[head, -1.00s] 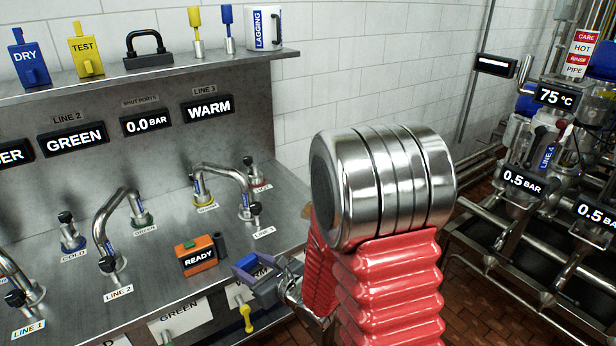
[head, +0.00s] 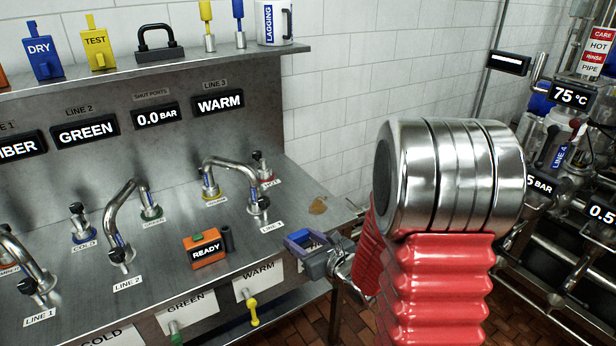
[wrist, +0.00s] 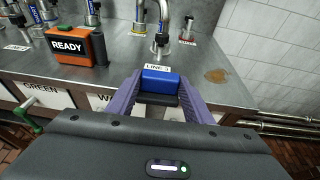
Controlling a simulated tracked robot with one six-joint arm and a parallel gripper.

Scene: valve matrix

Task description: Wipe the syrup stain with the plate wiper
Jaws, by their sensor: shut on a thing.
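The syrup stain (head: 318,206) is a small brown patch on the steel bench top, near its right end. It also shows in the wrist view (wrist: 217,76), to the right of my gripper. My gripper (head: 304,244) is shut on the plate wiper, a blue block with a dark underside (wrist: 160,82). In the wrist view the wiper sits between my two purple fingers. The gripper is at the bench's front edge, nearer to me than the stain and apart from it in the picture. I cannot tell the wiper's height above the bench.
The orange READY box (head: 207,249) stands left of my gripper. The bent LINE 3 pipe (head: 237,166) and its black knobs rise behind it. The red pot marker and knob (head: 262,170) lie beyond the stain. The steel around the stain is mostly clear.

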